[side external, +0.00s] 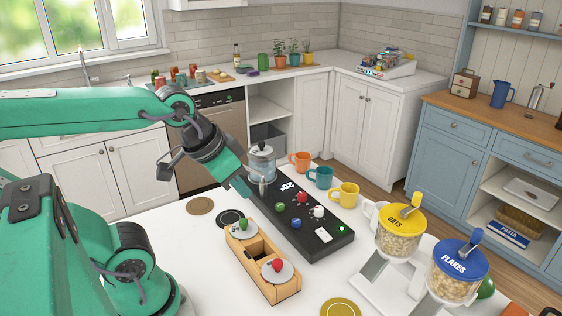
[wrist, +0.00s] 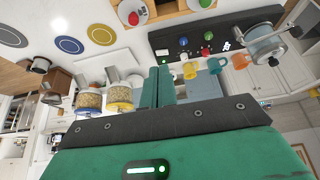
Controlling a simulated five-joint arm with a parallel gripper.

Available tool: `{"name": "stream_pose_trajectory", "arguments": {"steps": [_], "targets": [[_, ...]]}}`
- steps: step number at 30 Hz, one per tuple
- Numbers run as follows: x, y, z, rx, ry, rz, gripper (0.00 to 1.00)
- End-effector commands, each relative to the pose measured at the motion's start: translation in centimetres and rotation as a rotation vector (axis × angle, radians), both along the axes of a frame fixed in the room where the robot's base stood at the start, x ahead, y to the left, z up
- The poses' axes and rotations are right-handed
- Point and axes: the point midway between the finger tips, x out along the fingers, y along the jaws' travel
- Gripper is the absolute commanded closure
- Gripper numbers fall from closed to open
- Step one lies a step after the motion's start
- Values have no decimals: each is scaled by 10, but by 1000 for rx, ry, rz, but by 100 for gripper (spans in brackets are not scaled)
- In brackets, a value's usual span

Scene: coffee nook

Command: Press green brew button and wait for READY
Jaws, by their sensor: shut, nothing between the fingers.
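A long black console (side external: 328,240) lies on the white counter, with red, green, blue and white buttons on its top. The green button (side external: 281,207) is on the side nearer the wooden box; it also shows in the wrist view (wrist: 206,50). White digits (side external: 287,186) show at the carafe end. A small white panel (side external: 324,236) and a lit green spot (side external: 341,228) are at the other end. I cannot read READY anywhere. My gripper (side external: 248,191) is shut and empty, pointing down near the console's far-left end, apart from the green button.
A glass carafe (side external: 262,168) stands close to my gripper. Orange (side external: 299,162), teal (side external: 320,178) and yellow (side external: 345,194) mugs line the console's far side. A wooden box (side external: 281,290) with green and red knobs sits in front. OATS (side external: 400,243) and FLAKES (side external: 455,282) dispensers stand right.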

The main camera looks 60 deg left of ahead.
Motion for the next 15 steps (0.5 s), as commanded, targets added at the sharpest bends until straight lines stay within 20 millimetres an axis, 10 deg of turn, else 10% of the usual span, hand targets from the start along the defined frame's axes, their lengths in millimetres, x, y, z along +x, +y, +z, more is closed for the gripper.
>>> {"name": "stream_pose_trajectory", "arguments": {"steps": [15], "targets": [[13,6,5,-38,35,99,100]]}}
